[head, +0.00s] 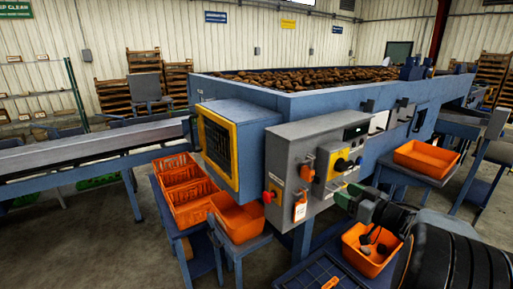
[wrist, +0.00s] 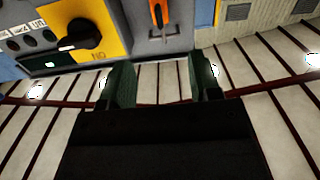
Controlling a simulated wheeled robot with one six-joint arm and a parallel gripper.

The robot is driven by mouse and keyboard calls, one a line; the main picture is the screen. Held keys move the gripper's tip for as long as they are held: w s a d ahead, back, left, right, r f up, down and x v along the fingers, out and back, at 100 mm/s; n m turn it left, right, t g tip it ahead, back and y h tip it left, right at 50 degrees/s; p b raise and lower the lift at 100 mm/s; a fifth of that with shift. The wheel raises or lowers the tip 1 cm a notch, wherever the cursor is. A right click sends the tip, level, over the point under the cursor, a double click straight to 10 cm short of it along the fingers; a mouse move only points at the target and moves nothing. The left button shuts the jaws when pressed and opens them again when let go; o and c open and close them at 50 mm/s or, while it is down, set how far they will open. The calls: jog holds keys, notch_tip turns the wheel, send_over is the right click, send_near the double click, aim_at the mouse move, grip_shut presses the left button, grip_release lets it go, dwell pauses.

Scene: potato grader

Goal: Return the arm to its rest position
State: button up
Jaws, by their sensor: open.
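My arm reaches in from the lower right of the head view. My gripper (head: 350,194) is in front of the grey control box (head: 289,148), close to its yellow plate and black rotary knob (head: 343,164). In the wrist view the two dark green fingers of my gripper (wrist: 157,82) stand apart with nothing between them. The black rotary knob (wrist: 80,34) on the yellow plate is beyond them at the upper left. An orange handle (wrist: 157,14) on the box is at the top middle. I cannot tell the exact gap between fingers and box.
The blue grader hopper (head: 330,96) full of potatoes stands behind the box. Orange crates (head: 183,190) stand at the left. One orange bin (head: 425,158) is on a right table, another (head: 368,252) below my arm. A conveyor (head: 90,150) runs left.

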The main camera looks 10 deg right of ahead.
jog(key=s+d+f+m+g+h, duration=0.1)
jog(key=d+f+m+g+h, duration=0.35)
jog(key=d+h, duration=0.7)
jog(key=s+a+f+m+g+h, duration=0.3)
jog(key=s+m, duration=0.1)
jog(key=s+a+n+g+y, duration=0.1)
jog(key=s+a, duration=0.4)
jog(key=a, duration=0.8)
jog(key=s+a+n+g+y, duration=0.2)
jog(key=s+a+y, duration=0.4)
jog(key=a, duration=0.8)
jog(key=shift+a+g, duration=0.2)
jog(key=shift+g, duration=0.15)
jog(key=shift+n+y, duration=0.25)
jog(key=shift+c, duration=0.5)
